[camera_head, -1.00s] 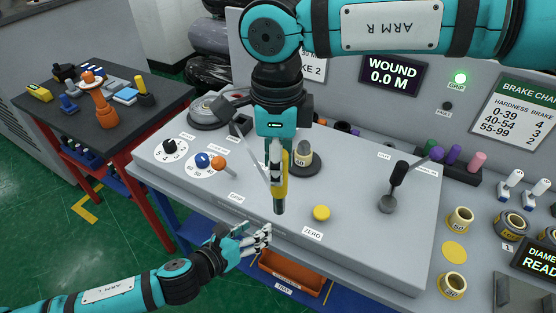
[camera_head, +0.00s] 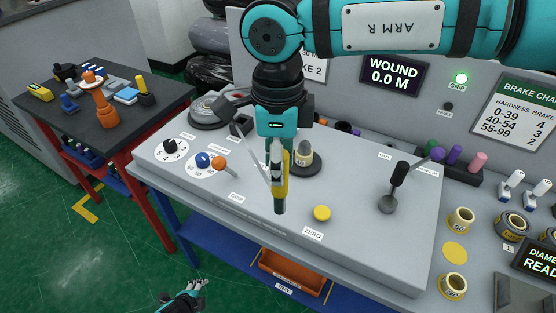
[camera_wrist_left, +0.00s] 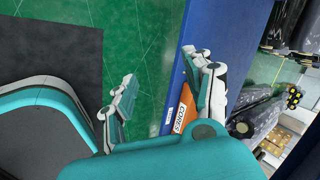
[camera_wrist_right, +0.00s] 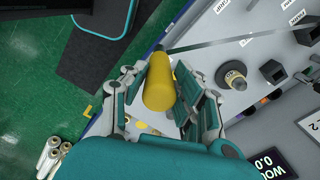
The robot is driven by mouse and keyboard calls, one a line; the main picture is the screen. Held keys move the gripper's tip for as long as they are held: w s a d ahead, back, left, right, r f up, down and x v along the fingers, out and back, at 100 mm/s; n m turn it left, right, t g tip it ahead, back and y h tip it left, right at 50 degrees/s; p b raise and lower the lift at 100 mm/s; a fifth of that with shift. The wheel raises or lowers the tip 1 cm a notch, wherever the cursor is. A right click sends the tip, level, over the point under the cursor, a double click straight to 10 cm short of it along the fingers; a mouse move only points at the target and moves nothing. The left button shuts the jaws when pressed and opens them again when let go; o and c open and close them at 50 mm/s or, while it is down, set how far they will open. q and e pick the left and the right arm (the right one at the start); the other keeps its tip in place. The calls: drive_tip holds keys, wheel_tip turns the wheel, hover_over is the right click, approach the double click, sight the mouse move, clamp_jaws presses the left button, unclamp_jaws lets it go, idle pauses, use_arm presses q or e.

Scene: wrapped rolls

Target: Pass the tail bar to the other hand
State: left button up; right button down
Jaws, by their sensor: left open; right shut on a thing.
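The yellow tail bar (camera_head: 284,180) hangs roughly upright in my right gripper (camera_head: 279,200), above the front of the grey console. In the right wrist view the bar (camera_wrist_right: 159,85) lies between the two fingers, and a thin grey strip (camera_wrist_right: 235,41) runs from near its far end to the right. Whether the strip is joined to the bar, I cannot tell. My left gripper (camera_head: 197,287) is at the bottom edge of the head view, low and well apart from the bar. In the left wrist view its fingers (camera_wrist_left: 162,78) are spread with nothing between them.
The grey console (camera_head: 366,240) carries knobs, a yellow button (camera_head: 322,213) and a black-handled lever (camera_head: 396,185). An orange tray (camera_head: 290,272) sits below its front edge. A dark side table (camera_head: 60,120) with small parts stands left. Green floor around my left gripper is clear.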

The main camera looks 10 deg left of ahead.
use_arm(q)
drive_tip(key=s+d+f+n+g, duration=0.2)
drive_tip(key=s+f+n, duration=0.2)
drive_tip(key=s, duration=0.5)
drive_tip(key=s+d+f+n+g, duration=0.1)
drive_tip(key=s+f+n, duration=0.4)
drive_tip(key=s, duration=0.5)
drive_tip(key=s+d+f+n+g, duration=0.2)
drive_tip(key=s+d+f+n, duration=0.1)
drive_tip(key=s, duration=0.7)
wheel_tip(320, 180, down, 3)
drive_tip(key=shift+s+d+r+n+g, duration=0.2)
drive_tip(key=shift+d+n+g, duration=0.1)
drive_tip(key=shift+n, duration=0.5)
